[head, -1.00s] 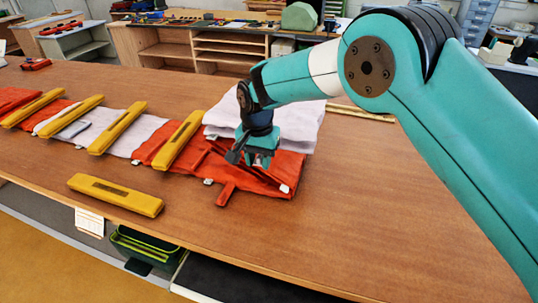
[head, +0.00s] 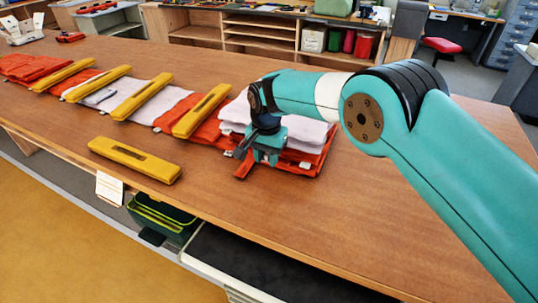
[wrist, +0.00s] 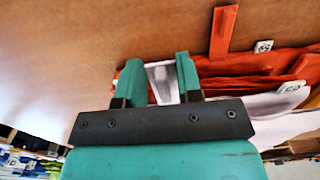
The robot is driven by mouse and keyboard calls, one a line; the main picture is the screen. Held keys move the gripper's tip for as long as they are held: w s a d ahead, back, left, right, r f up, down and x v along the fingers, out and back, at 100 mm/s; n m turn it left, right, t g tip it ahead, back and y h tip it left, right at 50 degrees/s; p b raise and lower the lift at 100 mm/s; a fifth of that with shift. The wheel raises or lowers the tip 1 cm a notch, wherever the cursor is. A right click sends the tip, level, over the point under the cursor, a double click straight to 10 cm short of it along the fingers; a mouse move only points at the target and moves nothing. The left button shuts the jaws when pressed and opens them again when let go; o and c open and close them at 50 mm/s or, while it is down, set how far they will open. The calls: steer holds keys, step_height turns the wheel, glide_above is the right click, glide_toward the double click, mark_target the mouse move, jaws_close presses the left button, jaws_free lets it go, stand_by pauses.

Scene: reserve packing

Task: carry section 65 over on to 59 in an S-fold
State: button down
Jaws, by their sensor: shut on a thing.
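A long strip of orange and white cloth sections runs along the table. At its right end, a white section (head: 303,131) lies folded over the orange cloth (head: 308,166), whose edges show beneath. My gripper (head: 264,158) is at the near left corner of this stack. In the wrist view, my gripper (wrist: 161,78) is shut on white cloth (wrist: 163,84) at its edge. Orange layers (wrist: 240,64) lie beside it, with an orange strap (wrist: 223,34). Two small white number tags, one by the strap (wrist: 263,46) and one lower (wrist: 291,88), are too small to read surely.
Several yellow bars lie across the strip; the closest to the stack is this bar (head: 201,111). Another yellow bar (head: 134,159) lies loose near the table's front edge. The table (head: 400,215) is clear right of the stack. A green bin (head: 160,215) sits below the edge.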

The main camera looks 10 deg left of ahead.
steer(key=shift+r, duration=0.1)
steer(key=c, duration=0.7)
jaws_free()
steer(key=shift+r, duration=0.1)
steer(key=shift+r+p, duration=2.05)
steer(key=shift+r, duration=1.9)
